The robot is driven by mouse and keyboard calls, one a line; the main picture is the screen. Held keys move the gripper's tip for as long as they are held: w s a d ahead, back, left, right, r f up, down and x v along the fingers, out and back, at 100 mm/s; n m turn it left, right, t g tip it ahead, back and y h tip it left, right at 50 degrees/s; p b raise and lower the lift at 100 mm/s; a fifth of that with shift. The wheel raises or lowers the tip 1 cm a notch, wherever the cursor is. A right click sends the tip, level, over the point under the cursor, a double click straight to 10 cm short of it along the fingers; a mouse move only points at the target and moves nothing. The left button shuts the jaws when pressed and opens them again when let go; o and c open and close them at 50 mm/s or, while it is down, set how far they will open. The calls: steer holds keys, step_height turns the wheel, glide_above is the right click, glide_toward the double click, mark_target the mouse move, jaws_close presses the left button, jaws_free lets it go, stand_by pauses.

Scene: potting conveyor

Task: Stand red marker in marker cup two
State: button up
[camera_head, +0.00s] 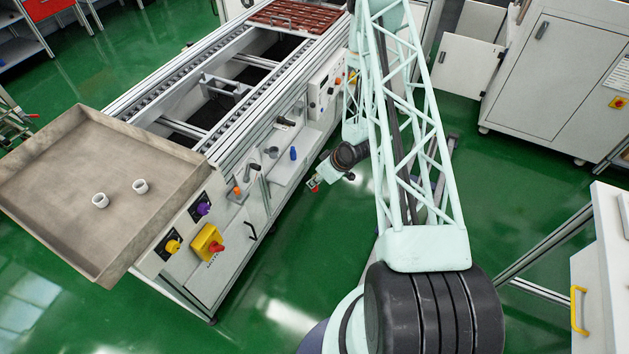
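My gripper (315,184) is at the end of my mint-green arm, just right of the side shelf on the conveyor's front. A small red spot (312,189) shows at its tip. It is too small to tell whether this is the red marker or part of the gripper, and whether the fingers are open or shut. Two small white round cups stand in the tray, a left one (100,201) and a right one (140,186). No label on them can be read, so I cannot tell whether either is marker cup two. No red marker can be made out clearly.
The beige tray (60,165) sits at the conveyor's left end. The side shelf (284,170) holds a small blue object (293,153) and a dark grey one (272,152). A small orange object (237,191) is further left. A yellow box with a red knob (208,244) juts from the front.

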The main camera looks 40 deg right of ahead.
steer(key=shift+w+a+r, duration=0.15)
steer(key=shift+w+r, duration=0.2)
steer(key=shift+r, duration=0.15)
steer(key=w+a+r+m, duration=0.1)
steer(key=w+a+r, duration=0.4)
steer(key=r, duration=0.4)
steer(key=w+a+r+m, duration=0.1)
steer(key=w+a+r, duration=0.2)
steer(key=a+r, duration=0.5)
steer(key=s+a+r+h, duration=0.1)
steer(key=a+r, duration=0.6)
steer(key=r, duration=0.3)
steer(key=a+r+m, duration=0.1)
steer(key=a+r, duration=0.7)
steer(key=r, duration=0.2)
steer(key=shift+s+a+h, duration=0.2)
steer(key=shift+s+h, duration=0.2)
steer(key=shift+w+d, duration=0.1)
steer(key=shift+d, duration=0.05)
